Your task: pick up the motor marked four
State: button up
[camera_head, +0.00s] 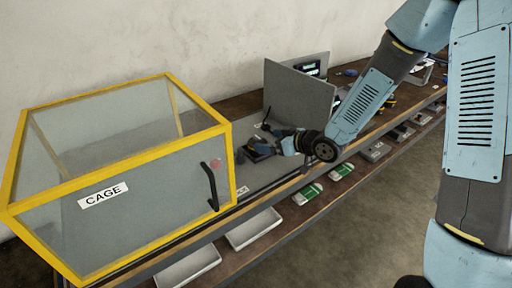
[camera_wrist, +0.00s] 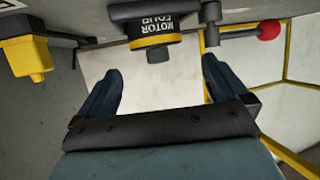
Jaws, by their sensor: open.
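The motor marked four (camera_wrist: 155,38) shows at the top of the wrist view. It is a dark cylinder with a yellow band, and its white lettering reads "MOTOR FOUR" upside down. My gripper (camera_wrist: 162,66) is open, its two dark fingers spread to either side below the motor in the picture. Nothing is between the fingers, and the motor appears just beyond the fingertips. In the head view my gripper (camera_head: 258,150) is low over the bench, between the cage and a grey panel. I cannot make out the motor there.
The yellow-framed cage (camera_head: 125,185) stands left of my gripper, its door handle at the front. A grey upright panel (camera_head: 297,98) stands behind my wrist. The wrist view shows a red-knobbed lever (camera_wrist: 268,30) right of the motor and a yellow part (camera_wrist: 27,57) at left.

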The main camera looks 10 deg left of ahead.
aim_at(261, 140)
jog(key=shift+x, duration=2.6)
jog(key=shift+w+d+f, duration=0.1)
jog(key=shift+w+d, duration=0.05)
jog(key=shift+d, duration=0.05)
jog(key=shift+c, duration=0.2)
jog(key=c, duration=1.5)
